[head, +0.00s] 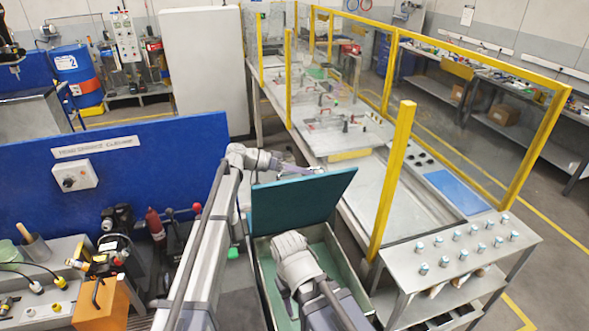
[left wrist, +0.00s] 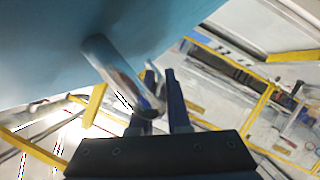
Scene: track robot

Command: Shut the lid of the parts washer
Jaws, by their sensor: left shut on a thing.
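The parts washer (head: 348,272) is an open tank with a green inside, low in the middle of the head view. Its teal lid (head: 300,208) stands raised and tilted at the tank's far end; the lid's blue face also fills the top of the left wrist view (left wrist: 210,25). My left gripper (head: 312,170) is at the lid's upper edge. In the left wrist view, its dark fingers (left wrist: 172,105) are shut on the lid's shiny metal bar handle (left wrist: 115,68). My right arm stands over the tank, its gripper not visible.
A blue panel (head: 150,160) stands on the left. A yellow-framed guard post (head: 393,180) and a metal cart with several pegs (head: 450,260) stand close on the right. A bench with tools is at the lower left.

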